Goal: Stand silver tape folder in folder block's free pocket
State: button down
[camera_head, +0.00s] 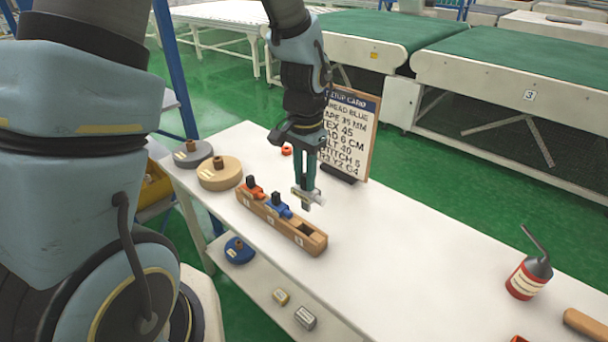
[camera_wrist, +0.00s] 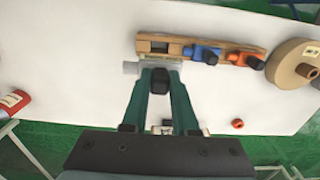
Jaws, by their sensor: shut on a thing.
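My gripper (camera_head: 306,187) is shut on the silver tape folder (camera_head: 307,199) and holds it above the table, just beyond the folder block. In the wrist view the silver folder (camera_wrist: 131,68) shows at the tips of my gripper (camera_wrist: 161,72), partly hidden by the fingers. The wooden folder block (camera_head: 282,223) has a red folder (camera_head: 256,192) in its left pocket and a blue folder (camera_head: 280,208) in its middle pocket. The free pocket (camera_head: 307,232) is at its right end. In the wrist view this pocket (camera_wrist: 160,46) is at the block's left end, close to the held folder.
A setup card (camera_head: 352,130) stands behind my gripper. Tan (camera_head: 220,174) and grey (camera_head: 193,154) tape reels lie at the table's left end. A small red piece (camera_head: 287,150) lies behind the block. A red oil can (camera_head: 530,275) stands at right; the table between is clear.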

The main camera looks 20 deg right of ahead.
aim_at(305, 196)
jog(key=shift+f+b, duration=2)
jog(key=shift+f, duration=0.9)
jog(key=shift+f+b, duration=1.65)
jog(key=shift+f, duration=1.15)
jog(key=c, duration=0.6)
grip_release()
notch_tip(305, 196, up, 11)
jog(key=shift+f+b, duration=0.1)
jog(key=shift+b, duration=0.55)
jog(key=w+a+n+t, duration=0.1)
jog(key=a+n, duration=1)
jog(key=a, duration=1.4)
jog(key=shift+a+f+t, duration=0.2)
jog(key=shift+f+t, duration=0.1)
jog(key=shift+f, duration=0.05)
